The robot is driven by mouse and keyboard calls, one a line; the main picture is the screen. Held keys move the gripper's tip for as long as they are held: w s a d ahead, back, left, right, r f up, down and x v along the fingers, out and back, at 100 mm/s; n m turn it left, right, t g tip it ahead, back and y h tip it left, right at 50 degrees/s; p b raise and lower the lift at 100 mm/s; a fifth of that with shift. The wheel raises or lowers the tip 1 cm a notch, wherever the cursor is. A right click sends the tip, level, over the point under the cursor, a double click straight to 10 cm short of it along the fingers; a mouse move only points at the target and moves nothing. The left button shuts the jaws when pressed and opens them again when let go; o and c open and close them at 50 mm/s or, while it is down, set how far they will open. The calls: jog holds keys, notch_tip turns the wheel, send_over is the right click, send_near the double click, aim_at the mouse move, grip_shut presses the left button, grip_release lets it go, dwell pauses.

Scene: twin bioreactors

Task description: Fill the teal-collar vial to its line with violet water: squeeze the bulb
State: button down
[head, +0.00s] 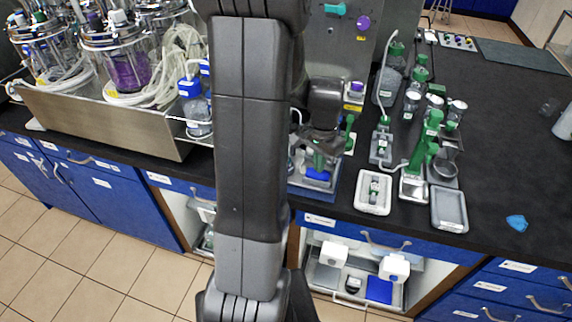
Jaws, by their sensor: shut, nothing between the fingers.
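My gripper (319,142) is at the end of my dark arm, just right of the picture's middle. It points down over a small station at the bench's front edge and is shut, with nothing seen held. Below it are a green part (319,160) and a blue part (317,175), partly hidden by the gripper. I cannot make out the teal-collar vial or its line, nor the bulb for certain. Violet liquid shows in a glass bioreactor vessel (127,72) at the upper left.
A steel tray (100,122) holds the bioreactors and tubing. A panel behind my gripper has a teal knob (335,9) and a violet knob (363,22). Green-capped bottles (391,62), a green-handled device (418,165) and a white tray (373,207) stand right. The far-right bench is mostly clear.

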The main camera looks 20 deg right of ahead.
jog(key=shift+f, duration=0.45)
dwell(0.6)
jog(key=shift+r, duration=0.1)
jog(key=shift+r+p, duration=0.85)
jog(key=shift+r, duration=0.55)
jog(key=shift+r+p, duration=1.95)
jog(key=shift+r, duration=0.55)
